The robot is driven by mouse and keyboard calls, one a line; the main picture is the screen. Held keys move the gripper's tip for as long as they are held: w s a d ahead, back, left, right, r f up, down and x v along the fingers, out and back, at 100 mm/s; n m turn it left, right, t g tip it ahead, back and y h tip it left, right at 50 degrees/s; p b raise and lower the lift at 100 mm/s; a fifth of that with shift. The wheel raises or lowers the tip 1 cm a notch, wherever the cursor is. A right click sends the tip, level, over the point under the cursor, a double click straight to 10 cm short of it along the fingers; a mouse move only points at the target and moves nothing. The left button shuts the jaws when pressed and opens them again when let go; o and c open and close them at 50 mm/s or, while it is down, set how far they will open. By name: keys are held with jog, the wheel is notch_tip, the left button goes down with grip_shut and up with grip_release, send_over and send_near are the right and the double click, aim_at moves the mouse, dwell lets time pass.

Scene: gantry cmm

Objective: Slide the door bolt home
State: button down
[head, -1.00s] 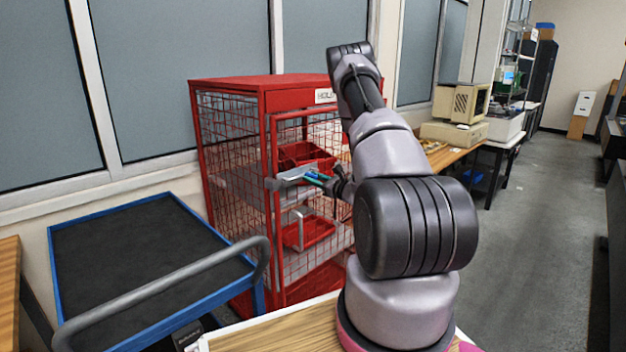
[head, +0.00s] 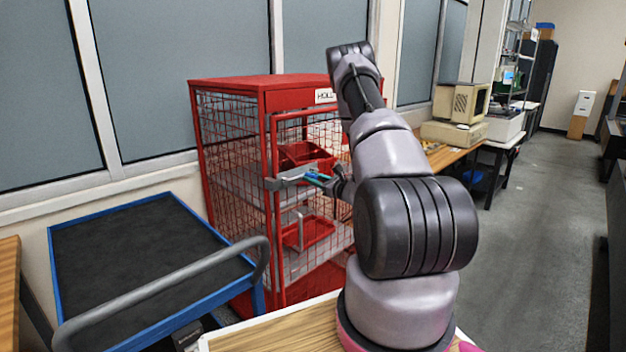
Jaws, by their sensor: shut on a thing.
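The red mesh cage (head: 295,95) stands against the wall, with its framed mesh door on the front. The grey door bolt (head: 288,181) lies across the door's left edge, at the corner post, about mid-height. My gripper (head: 316,177), with teal fingers, is at the right end of the bolt and is shut on it. The fingers are small in view and partly hide that end. How far the bolt reaches into its keeper cannot be told. A grey upright door handle (head: 299,230) is below the bolt.
Red bins (head: 318,232) sit on shelves inside the cage. A blue-edged cart (head: 150,262) with a grey push handle (head: 165,290) stands at the front left. A bench with an old computer (head: 460,104) is behind right. The floor aisle (head: 545,220) at right is clear.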

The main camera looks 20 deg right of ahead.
aim_at(295, 180)
jog(key=shift+s+a, duration=0.3)
jog(key=shift+a, duration=0.55)
jog(key=shift+s+a, duration=0.3)
jog(key=shift+a, duration=0.6)
jog(key=shift+s+a, duration=0.3)
jog(key=shift+a, duration=0.55)
jog(key=c, duration=0.6)
grip_release()
jog(key=shift+a, duration=0.1)
jog(key=shift+s, duration=0.1)
jog(key=shift+s+d, duration=0.25)
jog(key=v, duration=1)
